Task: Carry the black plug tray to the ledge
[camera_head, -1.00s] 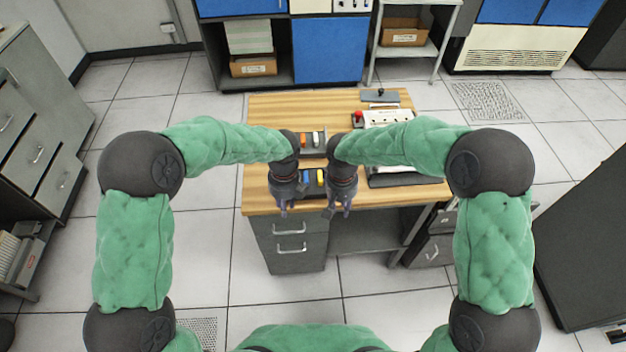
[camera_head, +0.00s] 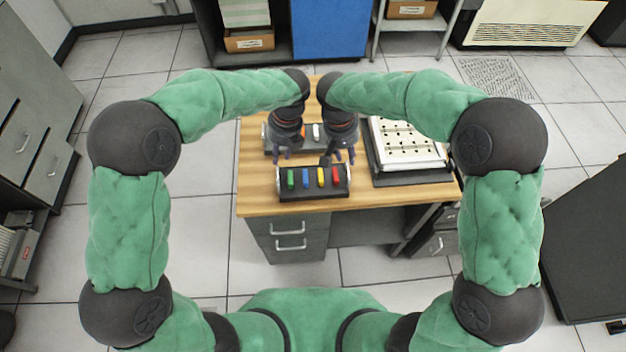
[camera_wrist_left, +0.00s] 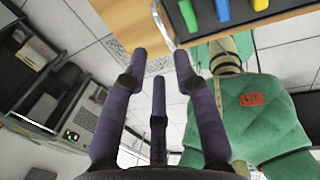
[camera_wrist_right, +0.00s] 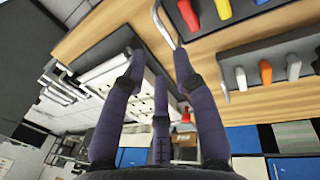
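The black plug tray (camera_head: 314,195) lies near the table's front edge, with green, blue, yellow and red plugs and a metal handle at each end. It also shows in the left wrist view (camera_wrist_left: 240,17) and the right wrist view (camera_wrist_right: 205,25). My left gripper (camera_head: 282,155) is open and empty, appearing just beyond the tray's left end in the head view. My right gripper (camera_head: 342,157) is open and empty, appearing just beyond its right end. Neither is around a handle. I cannot single out the ledge.
A second dark tray (camera_head: 309,147) with orange and white plugs lies behind, partly hidden by my grippers. A white panel with holes (camera_head: 405,145) on a dark base (camera_head: 405,178) fills the table's right side. Bare wood (camera_head: 257,195) shows at the left.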

